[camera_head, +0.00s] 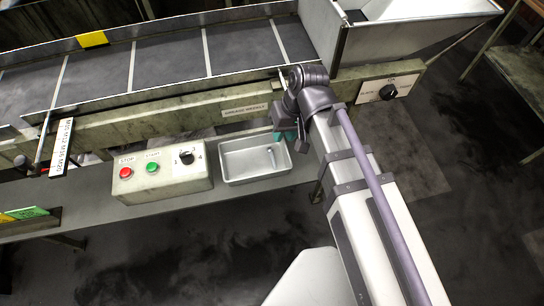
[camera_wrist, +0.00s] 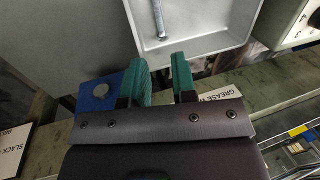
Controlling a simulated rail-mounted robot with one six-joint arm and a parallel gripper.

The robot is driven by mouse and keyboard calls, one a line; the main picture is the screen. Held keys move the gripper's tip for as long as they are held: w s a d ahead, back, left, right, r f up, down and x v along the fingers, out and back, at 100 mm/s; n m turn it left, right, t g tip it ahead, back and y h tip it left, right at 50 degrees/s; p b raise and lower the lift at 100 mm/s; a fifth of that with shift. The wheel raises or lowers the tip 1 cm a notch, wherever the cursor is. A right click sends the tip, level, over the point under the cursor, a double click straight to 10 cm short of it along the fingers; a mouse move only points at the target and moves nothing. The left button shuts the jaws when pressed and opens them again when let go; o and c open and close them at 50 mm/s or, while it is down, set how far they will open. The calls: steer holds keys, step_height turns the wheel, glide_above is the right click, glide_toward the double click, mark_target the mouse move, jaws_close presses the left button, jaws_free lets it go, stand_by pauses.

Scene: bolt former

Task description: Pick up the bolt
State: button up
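The bolt (camera_head: 272,159) is a small grey metal piece lying in the shallow metal tray (camera_head: 236,179), right of the tray's middle. In the wrist view the bolt (camera_wrist: 160,18) is a slim bright shank with its wider end toward my gripper; its far end is cut off by the top edge. My gripper (camera_wrist: 162,78) has two green fingertips spread apart with nothing between them. It points toward the tray, with the bolt beyond the fingertips and apart from them. In the head view my gripper (camera_head: 286,134) is by the tray's back right corner, its fingers partly hidden by my wrist.
A control box (camera_head: 163,190) with red and green buttons and a knob stands just left of the tray on the bench (camera_head: 90,203). The conveyor frame (camera_head: 190,121) runs behind the tray. A metal hopper (camera_head: 390,40) is at the back right.

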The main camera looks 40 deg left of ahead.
mark_target(273, 158)
steer(key=b+x, duration=0.9)
steer(key=x, duration=0.1)
steer(key=shift+f, duration=0.35)
steer(key=shift+d+r, duration=0.15)
steer(key=shift+r, duration=0.05)
jaws_close()
